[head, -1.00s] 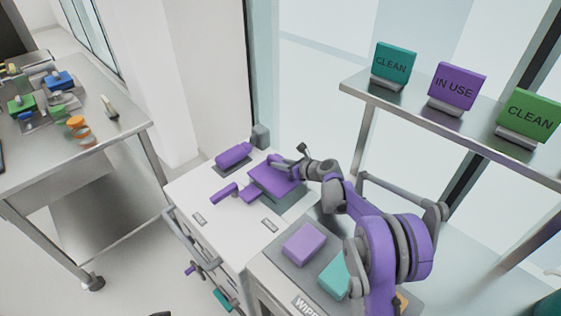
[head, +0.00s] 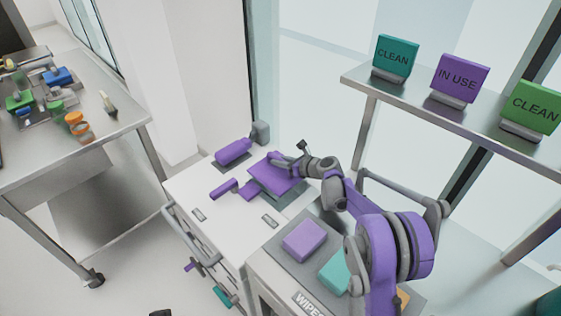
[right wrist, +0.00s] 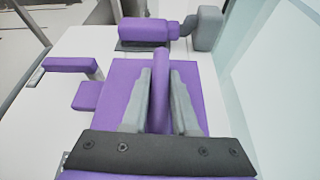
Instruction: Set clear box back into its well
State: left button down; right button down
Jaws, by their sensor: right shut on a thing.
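I can make out no clear, see-through box in either view. My right gripper (head: 278,160) is shut on the upright purple grip (right wrist: 161,75) of a flat purple piece (head: 268,177). In the right wrist view its two grey fingers stand on either side of that grip. The flat piece is over a dark grey pad or recess (head: 292,197) in the white cart top; I cannot tell whether they touch. My left gripper is not in view.
A purple bottle (head: 233,151) lies on a dark pad behind. A purple handled tool (head: 224,188) is left of the flat piece. A wipes stand with purple (head: 304,239) and teal blocks is in front. A steel shelf (head: 450,115) with signs is at right.

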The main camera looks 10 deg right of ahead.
jog(key=shift+f+b, duration=0.4)
jog(key=shift+b, duration=0.2)
dwell(0.6)
jog(key=c, duration=0.6)
grip_release()
jog(key=v, duration=1.1)
jog(key=shift+a, duration=0.1)
